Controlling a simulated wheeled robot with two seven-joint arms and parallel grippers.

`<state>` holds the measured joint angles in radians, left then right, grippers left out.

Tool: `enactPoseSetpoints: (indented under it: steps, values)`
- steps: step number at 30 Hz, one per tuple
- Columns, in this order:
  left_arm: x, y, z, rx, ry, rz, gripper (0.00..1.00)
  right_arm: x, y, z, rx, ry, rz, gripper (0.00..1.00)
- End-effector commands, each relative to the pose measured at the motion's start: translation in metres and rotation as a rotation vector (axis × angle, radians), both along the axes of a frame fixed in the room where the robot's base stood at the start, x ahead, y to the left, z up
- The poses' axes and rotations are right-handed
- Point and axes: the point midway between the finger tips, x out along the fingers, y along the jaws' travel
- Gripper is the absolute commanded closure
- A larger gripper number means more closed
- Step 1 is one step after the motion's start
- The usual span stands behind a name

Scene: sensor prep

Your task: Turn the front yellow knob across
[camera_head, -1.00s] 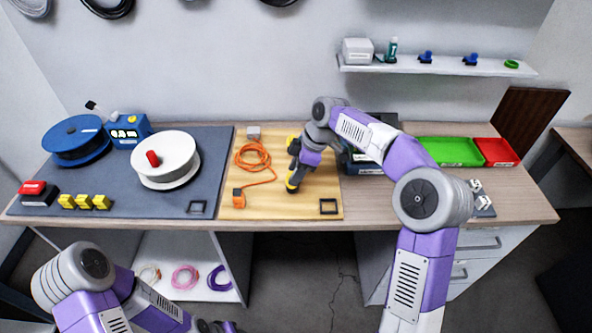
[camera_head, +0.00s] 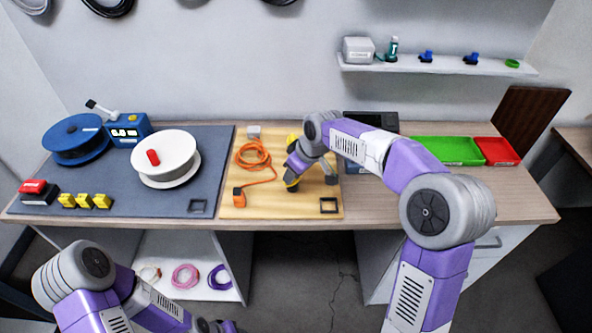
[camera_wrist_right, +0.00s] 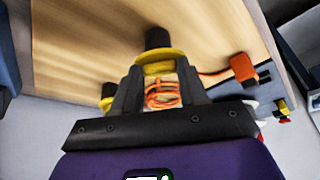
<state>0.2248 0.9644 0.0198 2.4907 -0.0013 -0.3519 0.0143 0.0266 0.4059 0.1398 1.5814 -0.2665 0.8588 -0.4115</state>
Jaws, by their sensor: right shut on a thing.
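The front yellow knob (camera_head: 291,183) is on the wooden board (camera_head: 270,205), partly hidden by my right gripper in the head view. In the right wrist view the front yellow knob (camera_wrist_right: 158,55) has a dark end and sits between the fingers of my right gripper (camera_wrist_right: 160,85), which is shut on it. The right gripper (camera_head: 292,176) hangs over the board in the head view. A second yellow part (camera_head: 292,139) lies farther back; it also shows beside the fingers in the wrist view (camera_wrist_right: 107,92). My left gripper (camera_head: 212,326) is only partly visible at the bottom edge.
An orange cable (camera_head: 254,156) with an orange block (camera_head: 239,197) lies left of the gripper. A black square frame (camera_head: 329,206) is at the board's front edge. A white spool (camera_head: 165,143) stands on the grey mat (camera_head: 120,208). Green (camera_head: 450,150) and red trays (camera_head: 495,151) are at right.

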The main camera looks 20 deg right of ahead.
Motion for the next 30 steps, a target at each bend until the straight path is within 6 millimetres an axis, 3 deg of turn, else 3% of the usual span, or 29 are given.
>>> enactPoseSetpoints:
  steps: [18,30]
  values:
    - [0.0000,0.0000,-0.0008,0.000,0.000,0.000,0.57,-0.0020,0.0074,-0.0002,-0.003,-0.001,-0.570,0.88]
    - [0.0000,0.0000,-0.0034,0.000,0.000,0.000,0.57,-0.0015,0.0093,-0.0001,0.000,0.000,-0.818,0.88]
